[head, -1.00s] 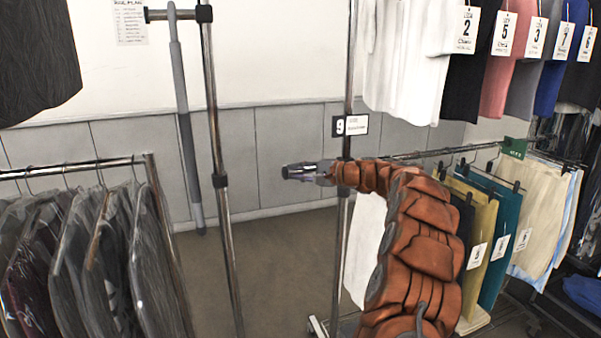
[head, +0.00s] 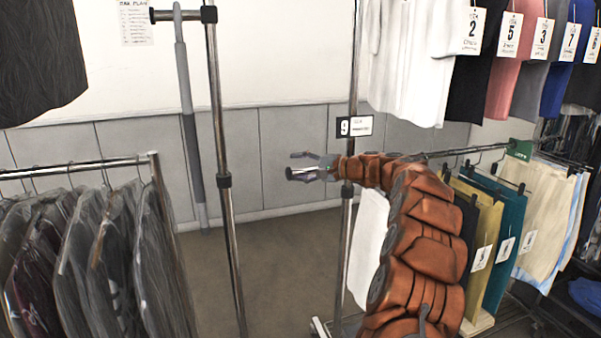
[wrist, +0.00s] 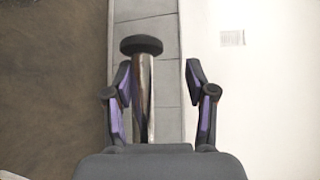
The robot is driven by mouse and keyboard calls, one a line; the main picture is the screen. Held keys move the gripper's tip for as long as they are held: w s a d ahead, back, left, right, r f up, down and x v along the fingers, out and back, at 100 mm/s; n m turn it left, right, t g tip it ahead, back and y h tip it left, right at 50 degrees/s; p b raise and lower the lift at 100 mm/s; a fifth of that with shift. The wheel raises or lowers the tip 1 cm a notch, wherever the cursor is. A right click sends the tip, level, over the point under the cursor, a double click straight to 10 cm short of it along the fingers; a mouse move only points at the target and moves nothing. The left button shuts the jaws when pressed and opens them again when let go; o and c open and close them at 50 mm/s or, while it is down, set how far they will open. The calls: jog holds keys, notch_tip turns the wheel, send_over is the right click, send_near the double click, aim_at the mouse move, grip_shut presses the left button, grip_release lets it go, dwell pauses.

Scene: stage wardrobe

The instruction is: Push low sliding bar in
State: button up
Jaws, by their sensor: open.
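The low sliding bar is a chrome tube (wrist: 144,95) with a round black end cap (wrist: 141,45) in the wrist view. It lies between the spread fingers of my gripper (wrist: 160,80), closer to the left finger. I cannot tell whether that finger touches it. In the head view my gripper (head: 309,165) is just left of the right chrome post (head: 352,100). The bar's end (head: 290,173) pokes out to the left there. My gripper is open around the bar, and my orange arm hides much of the bar's length.
A left chrome post (head: 217,110) stands across an open gap of brown floor (head: 285,250). A grey pole (head: 191,150) hangs behind it. Bagged garments (head: 90,250) fill the lower left rail. Numbered shirts (head: 510,70) and trousers (head: 500,230) hang at right.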

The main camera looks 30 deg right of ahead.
jog(key=o, duration=0.5)
jog(key=r, duration=0.9)
jog(key=shift+w+d+r, duration=0.2)
jog(key=shift+d, duration=0.1)
jog(key=shift+s+r, duration=0.2)
jog(key=shift+r, duration=0.5)
jog(key=shift+g+h, duration=0.5)
jog(key=shift+h, duration=0.3)
jog(key=f, duration=0.2)
jog(key=d+f, duration=0.1)
jog(key=f, duration=0.2)
jog(key=shift+s+d+f, duration=0.15)
jog(key=shift+s+f, duration=0.1)
jog(key=shift+f, duration=0.1)
jog(key=shift+s+d+f, duration=0.1)
jog(key=shift+s+d, duration=0.25)
jog(key=shift+s, duration=0.1)
jog(key=shift+s+d, duration=0.1)
jog(key=shift+s, duration=0.3)
jog(key=shift+c, duration=1.2)
jog(key=shift+s+f, duration=0.1)
jog(key=shift+f, duration=0.1)
jog(key=shift+c, duration=1.3)
jog(key=s+d, duration=0.4)
jog(key=s, duration=0.1)
jog(key=shift+s+f, duration=0.15)
jog(key=shift+f, duration=0.2)
